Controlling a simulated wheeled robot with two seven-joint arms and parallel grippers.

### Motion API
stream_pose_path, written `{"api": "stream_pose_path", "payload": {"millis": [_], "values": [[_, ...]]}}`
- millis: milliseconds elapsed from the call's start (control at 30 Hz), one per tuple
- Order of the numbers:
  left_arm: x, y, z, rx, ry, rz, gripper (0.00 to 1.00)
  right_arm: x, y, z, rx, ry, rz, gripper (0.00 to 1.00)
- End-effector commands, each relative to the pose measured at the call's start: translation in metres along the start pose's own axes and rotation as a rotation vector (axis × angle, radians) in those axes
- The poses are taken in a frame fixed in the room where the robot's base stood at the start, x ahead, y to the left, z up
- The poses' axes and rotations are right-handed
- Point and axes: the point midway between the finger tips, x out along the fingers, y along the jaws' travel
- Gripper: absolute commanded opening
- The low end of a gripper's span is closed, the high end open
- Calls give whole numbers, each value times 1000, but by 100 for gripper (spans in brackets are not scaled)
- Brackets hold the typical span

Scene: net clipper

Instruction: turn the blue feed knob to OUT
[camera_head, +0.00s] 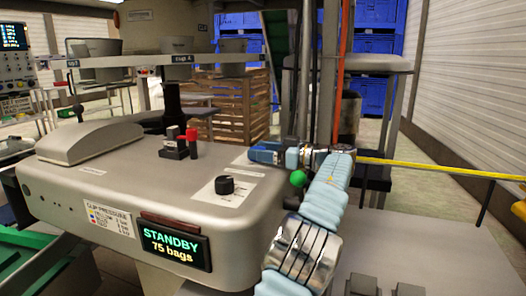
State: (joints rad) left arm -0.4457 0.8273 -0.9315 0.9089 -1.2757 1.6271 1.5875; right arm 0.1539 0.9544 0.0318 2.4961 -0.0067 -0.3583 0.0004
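A grey machine housing (110,185) fills the left and middle. A black knob (224,185) stands on a white label plate (240,193) on its top; the lettering is too small to read. No knob that is clearly blue shows. The fingers are not clear.
A display (174,244) reads STANDBY, 75 bags. A red-topped lever (192,140) and a dark post (173,104) stand on the housing. A green ball (298,179) is close to my arm. A yellow bar (440,170) runs to the right. A wooden crate (235,108) is behind.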

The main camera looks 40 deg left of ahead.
Motion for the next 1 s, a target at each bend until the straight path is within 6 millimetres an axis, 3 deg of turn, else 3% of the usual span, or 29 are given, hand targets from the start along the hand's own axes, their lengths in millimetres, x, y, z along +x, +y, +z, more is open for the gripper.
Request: {"api": "stream_pose_path", "payload": {"millis": [33,300,1000], "values": [[0,0,0,0,0,0,55,0,0,0,0,0,0,0],[0,0,0,0,0,0,18,0,0,0,0,0,0,0],[0,2,-2,-2,3,-136,18,0,0,0,0,0,0,0]]}}
